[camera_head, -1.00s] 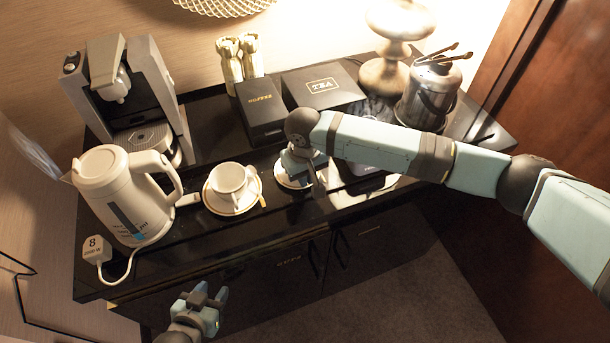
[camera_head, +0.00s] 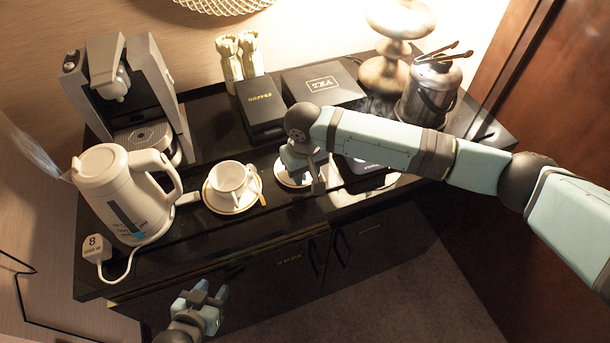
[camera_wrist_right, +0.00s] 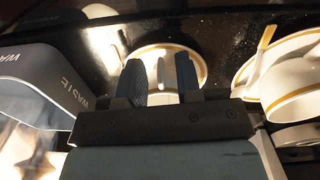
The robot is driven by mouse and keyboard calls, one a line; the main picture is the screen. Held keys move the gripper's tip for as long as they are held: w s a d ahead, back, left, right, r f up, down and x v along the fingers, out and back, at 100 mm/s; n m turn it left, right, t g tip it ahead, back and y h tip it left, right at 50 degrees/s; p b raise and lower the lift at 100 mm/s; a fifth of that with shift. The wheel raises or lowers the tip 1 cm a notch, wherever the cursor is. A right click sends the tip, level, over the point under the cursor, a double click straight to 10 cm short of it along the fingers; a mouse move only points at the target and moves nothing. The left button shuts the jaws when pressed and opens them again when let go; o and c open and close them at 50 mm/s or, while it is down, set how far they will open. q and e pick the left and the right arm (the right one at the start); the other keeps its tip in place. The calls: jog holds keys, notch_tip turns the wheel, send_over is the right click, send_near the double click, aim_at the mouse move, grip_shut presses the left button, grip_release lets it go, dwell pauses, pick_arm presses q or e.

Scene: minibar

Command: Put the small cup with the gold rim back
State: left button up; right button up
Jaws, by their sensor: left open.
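A white cup (camera_head: 232,178) stands upright on a gold-rimmed saucer (camera_head: 213,205); in the right wrist view this cup (camera_wrist_right: 300,88) shows a gold rim. I cannot tell whether it is the small cup, and no other cup is clear. A second gold-rimmed saucer (camera_head: 283,176) lies to its right, partly hidden by my right gripper (camera_head: 308,182). In the right wrist view the fingers (camera_wrist_right: 161,75) are apart over this saucer (camera_wrist_right: 160,52), with no held object clear between them. My left gripper (camera_head: 207,294) is open and empty in front of the cabinet.
A kettle (camera_head: 125,195) and coffee machine (camera_head: 150,100) stand at the left. Coffee (camera_head: 262,108) and tea (camera_head: 322,84) boxes stand behind the saucers. An ice bucket (camera_head: 430,92) is at the right. A waste bin (camera_wrist_right: 45,85) shows beside my right gripper in the wrist view.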

notch_tip(320, 180, up, 11)
jog(key=shift+f+b, duration=0.15)
jog(key=shift+b, duration=0.15)
dwell(0.4)
